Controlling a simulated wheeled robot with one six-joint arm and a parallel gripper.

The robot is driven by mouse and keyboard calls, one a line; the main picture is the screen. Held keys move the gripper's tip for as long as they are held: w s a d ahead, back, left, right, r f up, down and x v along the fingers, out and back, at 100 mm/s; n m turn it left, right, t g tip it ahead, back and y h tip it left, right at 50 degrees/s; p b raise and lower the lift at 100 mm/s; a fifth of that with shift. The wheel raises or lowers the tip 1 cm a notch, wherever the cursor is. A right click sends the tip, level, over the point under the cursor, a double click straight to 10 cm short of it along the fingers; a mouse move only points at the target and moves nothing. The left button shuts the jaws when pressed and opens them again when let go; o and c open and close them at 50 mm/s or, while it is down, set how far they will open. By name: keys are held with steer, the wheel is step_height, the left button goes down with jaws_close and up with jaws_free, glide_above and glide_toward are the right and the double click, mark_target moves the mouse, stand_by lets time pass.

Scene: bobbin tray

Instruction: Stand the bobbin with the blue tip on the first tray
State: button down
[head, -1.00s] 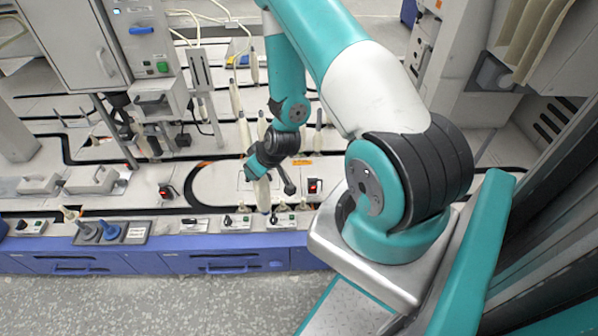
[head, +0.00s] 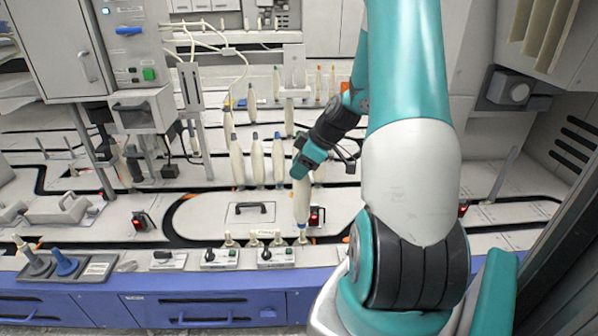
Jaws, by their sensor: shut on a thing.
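My gripper (head: 303,172) is shut on the upper part of a cream bobbin (head: 302,203). The bobbin hangs almost upright, and its lower end looks bluish, small in the view. That end is just above or at a small peg (head: 303,238) at the right end of a row of pegs along the front of the worktop. I cannot tell whether they touch. Several other cream bobbins stand behind, such as one left of my gripper (head: 257,161). Which surface is the first tray is not clear.
A grey holder with a blue cone (head: 66,264) sits at the front left. Switch boxes (head: 220,258) line the front edge. A plate with a black handle (head: 249,211) lies left of the held bobbin. A tall grey cabinet (head: 133,45) stands at the left.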

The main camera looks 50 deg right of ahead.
mark_target(300, 186)
steer(key=shift+f+b, duration=2)
steer(key=shift+f, duration=1)
steer(key=c, duration=1)
jaws_free()
steer(key=shift+o, duration=0.2)
steer(key=p+v, duration=0.7)
steer(key=v, duration=0.4)
steer(key=shift+p, duration=0.3)
